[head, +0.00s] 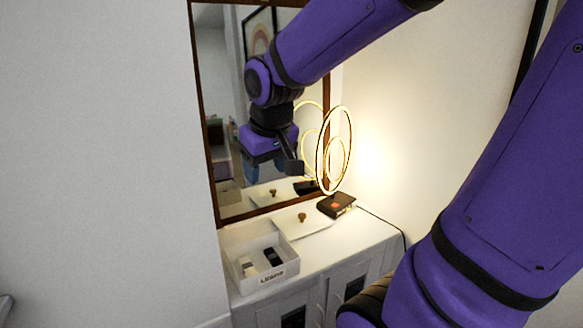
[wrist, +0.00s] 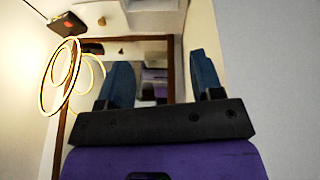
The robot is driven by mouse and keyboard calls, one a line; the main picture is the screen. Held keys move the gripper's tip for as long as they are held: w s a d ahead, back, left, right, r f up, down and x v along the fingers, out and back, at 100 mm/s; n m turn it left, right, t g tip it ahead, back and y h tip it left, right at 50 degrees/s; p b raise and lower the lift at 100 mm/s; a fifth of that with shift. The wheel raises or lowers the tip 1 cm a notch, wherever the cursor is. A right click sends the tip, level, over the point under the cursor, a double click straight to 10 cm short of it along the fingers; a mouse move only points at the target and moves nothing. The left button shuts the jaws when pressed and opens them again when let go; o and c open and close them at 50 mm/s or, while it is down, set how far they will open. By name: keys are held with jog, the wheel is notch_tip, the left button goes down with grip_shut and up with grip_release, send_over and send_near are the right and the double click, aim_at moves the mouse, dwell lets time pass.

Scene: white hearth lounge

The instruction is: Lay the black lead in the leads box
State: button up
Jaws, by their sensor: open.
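The leads box (head: 282,276) is a white open box with a dark label on its front, standing on the white cabinet in the head view. Inside it lies a small black item (head: 272,257), which may be the black lead, beside a grey item (head: 248,266); both are too small to tell well. My gripper (head: 271,168) is raised above and behind the box, in front of the mirror. In the wrist view my gripper (wrist: 160,84) has its two blue fingers wide apart, with nothing held between them.
A glowing ring lamp (head: 320,150) on a dark base (head: 336,206) with a red spot stands right of the box. A white lid (head: 310,228) with a brown knob lies between them. A framed mirror (head: 222,120) stands behind. A thin dark cord (head: 383,219) runs right from the lamp.

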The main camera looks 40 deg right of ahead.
jog(key=s+a+r+t, duration=0.1)
jog(key=s+a+r, duration=0.1)
jog(key=s, duration=0.3)
jog(key=s+a+r+n+y, duration=0.1)
jog(key=s+a+r, duration=0.1)
jog(key=s, duration=0.4)
jog(key=shift+s+r+t, duration=0.25)
jog(key=shift+r+t, duration=0.1)
jog(key=shift+t, duration=0.05)
